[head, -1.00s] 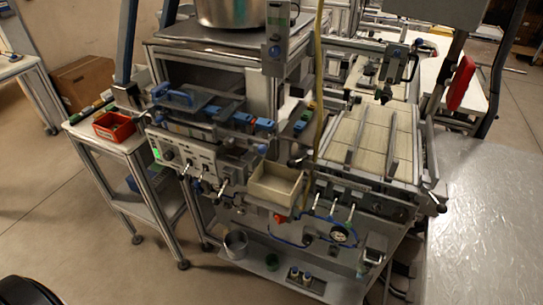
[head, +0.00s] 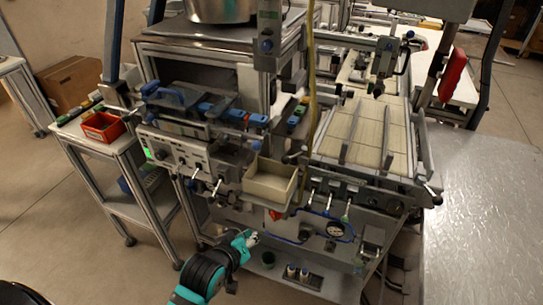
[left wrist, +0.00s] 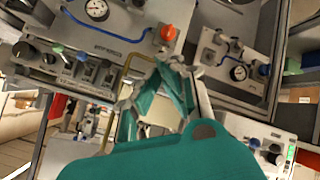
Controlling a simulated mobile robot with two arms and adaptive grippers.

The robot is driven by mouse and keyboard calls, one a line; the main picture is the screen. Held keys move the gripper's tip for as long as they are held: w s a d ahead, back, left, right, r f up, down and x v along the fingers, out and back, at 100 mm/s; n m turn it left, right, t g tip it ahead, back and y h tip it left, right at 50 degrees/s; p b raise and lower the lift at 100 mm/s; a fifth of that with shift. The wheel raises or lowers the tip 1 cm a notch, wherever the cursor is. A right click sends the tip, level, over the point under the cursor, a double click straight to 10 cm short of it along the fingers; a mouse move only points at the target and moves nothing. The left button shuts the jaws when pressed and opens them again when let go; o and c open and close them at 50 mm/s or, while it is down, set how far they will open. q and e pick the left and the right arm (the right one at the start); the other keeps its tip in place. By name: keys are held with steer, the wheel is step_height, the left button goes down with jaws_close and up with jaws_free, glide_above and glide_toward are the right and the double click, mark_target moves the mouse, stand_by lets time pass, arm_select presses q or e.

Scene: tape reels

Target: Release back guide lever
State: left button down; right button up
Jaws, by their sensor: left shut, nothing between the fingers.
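Small levers stick out of the machine's front. One group (head: 328,203) is below the guide table at right, and another pair (head: 205,180) is on the control box at left. I cannot tell which is the back guide lever. In the left wrist view a row of levers with coloured tips (left wrist: 84,58) shows on a panel at upper left. My left gripper (head: 250,237) is shut and empty, low in front of the machine, below the cream bin and apart from the levers. Its teal fingers (left wrist: 155,84) fill the middle of the left wrist view. My right gripper is not in view.
A cream bin (head: 268,190) juts out above my left gripper. A pressure gauge (head: 334,229) with blue hoses is to its right. A red box (head: 107,127) sits on the side table at left. The floor in front at left is clear.

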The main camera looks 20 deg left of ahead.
mark_target(293, 156)
arm_select(q)
steer(key=w+a+r+n+t, duration=0.1)
steer(key=w+r+n+t, duration=0.6)
steer(key=w+r+n, duration=0.2)
step_height(293, 156, up, 2)
steer(key=shift+w+a+r+y, duration=0.1)
steer(key=shift+w+a+y, duration=0.25)
steer(key=shift+w, duration=0.6)
steer(key=w+p, duration=0.2)
steer(key=w, duration=0.8)
steer(key=shift+f, duration=0.3)
